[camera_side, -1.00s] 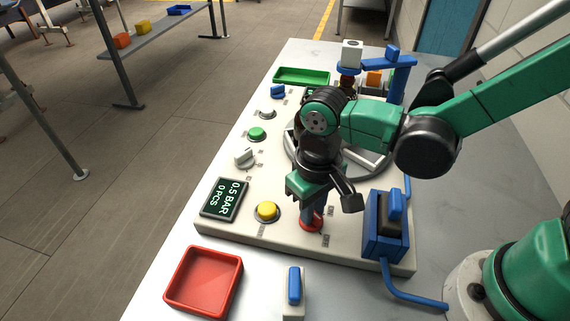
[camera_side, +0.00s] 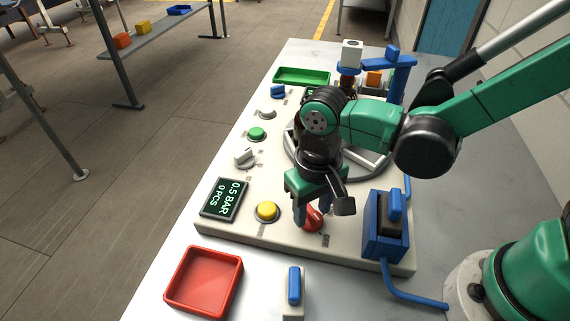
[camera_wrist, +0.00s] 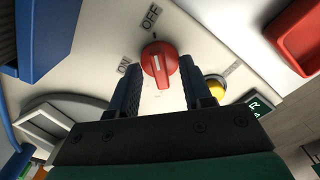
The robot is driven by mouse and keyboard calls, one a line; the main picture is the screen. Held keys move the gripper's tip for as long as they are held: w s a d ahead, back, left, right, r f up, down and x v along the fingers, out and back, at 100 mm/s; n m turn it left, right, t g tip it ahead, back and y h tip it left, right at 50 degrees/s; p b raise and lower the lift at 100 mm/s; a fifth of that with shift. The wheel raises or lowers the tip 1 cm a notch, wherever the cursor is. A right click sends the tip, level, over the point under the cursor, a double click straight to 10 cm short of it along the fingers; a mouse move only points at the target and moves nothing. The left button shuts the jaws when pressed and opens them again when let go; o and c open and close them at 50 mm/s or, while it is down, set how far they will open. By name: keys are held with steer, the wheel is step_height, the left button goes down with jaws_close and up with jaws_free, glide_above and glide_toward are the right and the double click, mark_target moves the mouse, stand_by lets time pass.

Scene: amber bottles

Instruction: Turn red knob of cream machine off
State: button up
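The cream machine (camera_side: 225,224) lies on the table with its panel facing up. Its red knob (camera_side: 313,217) is near the front edge and shows fully in the wrist view (camera_wrist: 160,63). There the white line on the knob points roughly toward the OFF mark (camera_wrist: 151,17); the ON mark (camera_wrist: 124,66) is to the left. My gripper (camera_side: 313,220) is right over the knob, fingers pointing down. In the wrist view its blue-grey fingers (camera_wrist: 165,85) are apart on either side of the knob, with gaps. It is open and holds nothing.
A yellow button (camera_side: 267,211) and a display (camera_side: 224,199) reading 0.5 BAR are left of the knob. A blue switch box (camera_side: 382,238) stands close on the right. A red tray (camera_side: 204,281) lies in front.

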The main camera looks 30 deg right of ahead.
mark_target(313, 211)
steer(key=shift+r, duration=0.1)
steer(key=shift+r, duration=2.7)
steer(key=shift+d, duration=0.1)
